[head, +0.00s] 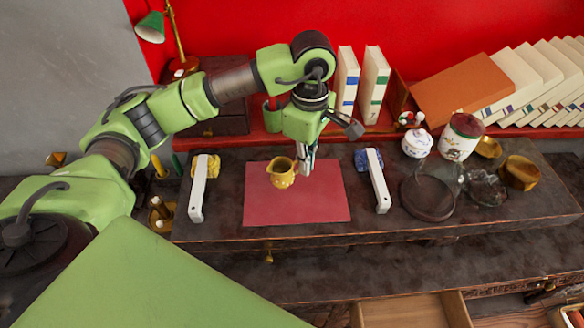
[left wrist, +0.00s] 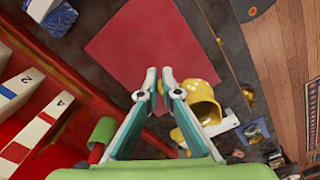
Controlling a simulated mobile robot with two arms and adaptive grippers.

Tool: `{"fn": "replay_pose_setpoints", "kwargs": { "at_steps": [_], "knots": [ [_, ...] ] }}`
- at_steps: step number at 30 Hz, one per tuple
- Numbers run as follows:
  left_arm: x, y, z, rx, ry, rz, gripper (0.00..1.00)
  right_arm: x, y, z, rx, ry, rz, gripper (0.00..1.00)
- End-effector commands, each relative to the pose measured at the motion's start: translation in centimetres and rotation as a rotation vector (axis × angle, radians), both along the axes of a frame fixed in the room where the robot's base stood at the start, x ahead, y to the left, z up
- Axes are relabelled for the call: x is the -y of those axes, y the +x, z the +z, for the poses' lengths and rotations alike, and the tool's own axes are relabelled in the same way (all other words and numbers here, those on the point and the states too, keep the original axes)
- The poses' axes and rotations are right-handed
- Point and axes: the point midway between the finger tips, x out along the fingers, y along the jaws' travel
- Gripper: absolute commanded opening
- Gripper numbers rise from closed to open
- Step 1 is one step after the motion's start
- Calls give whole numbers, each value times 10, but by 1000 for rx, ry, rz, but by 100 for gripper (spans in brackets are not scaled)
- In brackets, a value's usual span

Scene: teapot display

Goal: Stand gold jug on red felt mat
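The gold jug (head: 282,173) shows upright in front of the back left part of the red felt mat (head: 320,206) in the head view. In the left wrist view the jug (left wrist: 201,92), yellow with pale spots, is close to the camera and overlaps a corner of the mat (left wrist: 130,45). My left gripper (head: 306,160) reaches down just right of the jug, with fingertips (left wrist: 161,88) nearly together at its handle side, apparently shut on the handle. The handle is mostly hidden. The jug looks raised above the mat, but the gap is unclear. My right gripper is not in view.
White bars (head: 198,188) and (head: 377,180) with yellow and blue ends flank the mat. Upright books (head: 374,84) stand behind. The mat's front is bare.

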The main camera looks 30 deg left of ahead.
Motion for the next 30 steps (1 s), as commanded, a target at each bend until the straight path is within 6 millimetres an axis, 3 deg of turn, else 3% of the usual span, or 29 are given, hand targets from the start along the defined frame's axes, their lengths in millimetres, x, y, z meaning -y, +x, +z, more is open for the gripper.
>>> {"fn": "replay_pose_setpoints", "kwargs": {
  "at_steps": [3,8,14,23,30],
  "knots": [
    [-21,7,-20,-7,1,3,0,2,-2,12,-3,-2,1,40],
    [-38,15,-43,-3,2,1,0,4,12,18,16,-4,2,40],
    [-45,20,-55,-2,0,0,0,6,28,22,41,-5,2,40],
    [-50,21,-91,-3,0,-2,0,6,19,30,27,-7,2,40],
    [-50,22,-93,0,0,-2,0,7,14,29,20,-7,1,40]
  ]
}}
